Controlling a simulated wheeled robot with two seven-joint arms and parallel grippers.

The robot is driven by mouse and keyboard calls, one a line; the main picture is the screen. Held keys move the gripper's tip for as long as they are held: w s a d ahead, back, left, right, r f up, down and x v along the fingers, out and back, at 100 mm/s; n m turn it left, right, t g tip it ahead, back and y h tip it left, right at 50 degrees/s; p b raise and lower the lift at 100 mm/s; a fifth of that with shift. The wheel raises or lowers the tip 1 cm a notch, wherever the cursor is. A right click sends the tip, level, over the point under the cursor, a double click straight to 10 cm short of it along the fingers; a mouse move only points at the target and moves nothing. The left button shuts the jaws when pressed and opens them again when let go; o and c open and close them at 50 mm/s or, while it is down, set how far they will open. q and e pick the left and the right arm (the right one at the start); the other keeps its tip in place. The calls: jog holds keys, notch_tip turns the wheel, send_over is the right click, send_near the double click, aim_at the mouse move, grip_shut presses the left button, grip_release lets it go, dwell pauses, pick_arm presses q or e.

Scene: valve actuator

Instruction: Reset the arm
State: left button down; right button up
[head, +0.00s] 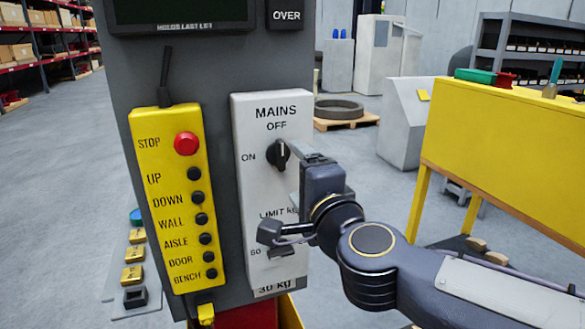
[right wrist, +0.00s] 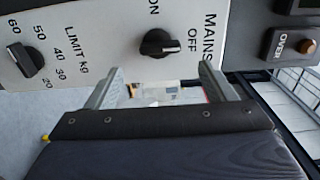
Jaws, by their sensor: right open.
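The black MAINS knob (head: 278,154) is on a white panel (head: 250,110), with OFF above it and ON to its left. It also shows in the wrist view (right wrist: 158,43), its handle lying along the line towards OFF. My right gripper (head: 301,163) is just right of the knob in the head view. In the wrist view its two fingers (right wrist: 158,76) are spread wide, with nothing between them, and the knob shows just beyond the gap. I cannot tell whether a finger touches it. My left gripper is not in view.
A LIMIT kg knob (right wrist: 27,62) is lower on the panel, partly behind my right arm in the head view. A yellow pendant (head: 172,215) with a red STOP button (head: 186,143) hangs left. A display (head: 180,12) is above. A yellow bench (head: 510,150) stands right.

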jog(key=shift+s, duration=0.15)
jog(key=s+d+f+n+g, duration=0.4)
jog(key=s+d+f, duration=0.2)
jog(key=f, duration=0.3)
jog(key=s+d+f+n+g+h, duration=0.1)
jog(key=s+d+f+n+g, duration=0.2)
jog(key=s+d+f, duration=0.3)
jog(key=s+d+f+n+g, duration=0.4)
jog(key=s+d+f+n, duration=0.1)
jog(key=s+f, duration=0.6)
jog(key=shift+d+f+n+g+h, duration=0.3)
jog(key=shift+d+f+n+h, duration=0.15)
jog(key=shift+f, duration=0.3)
